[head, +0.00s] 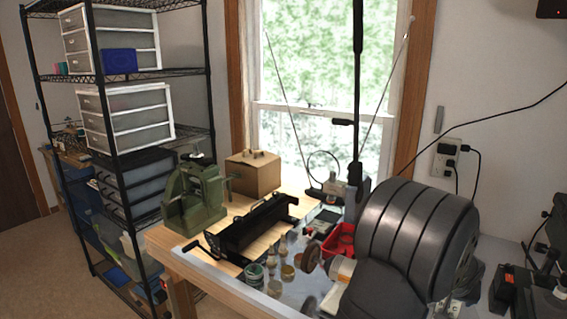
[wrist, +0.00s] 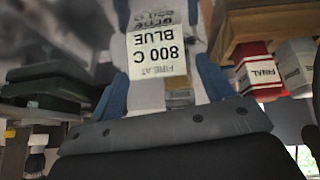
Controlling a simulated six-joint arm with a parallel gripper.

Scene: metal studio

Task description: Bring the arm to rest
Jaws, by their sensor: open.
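My gripper (wrist: 165,65) shows in the wrist view, with its dark body across the bottom and a grey bar above it. Two blue finger parts stand wide apart on either side, and I see nothing gripped. Between them, farther off, is a whitish surface with a paper label (wrist: 158,50) reading "FIRE AT 800 C BLUE", upside down. I cannot tell how far away it is. In the head view I cannot make out my gripper.
In the head view, a wooden bench (head: 172,258) holds a green machine (head: 193,200), a cardboard box (head: 252,175), a long black tool (head: 250,232) and several small jars. A large black ridged body (head: 418,235) stands right. Wire shelving (head: 207,85) is left. A red-and-white box (wrist: 252,65) shows in the wrist view.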

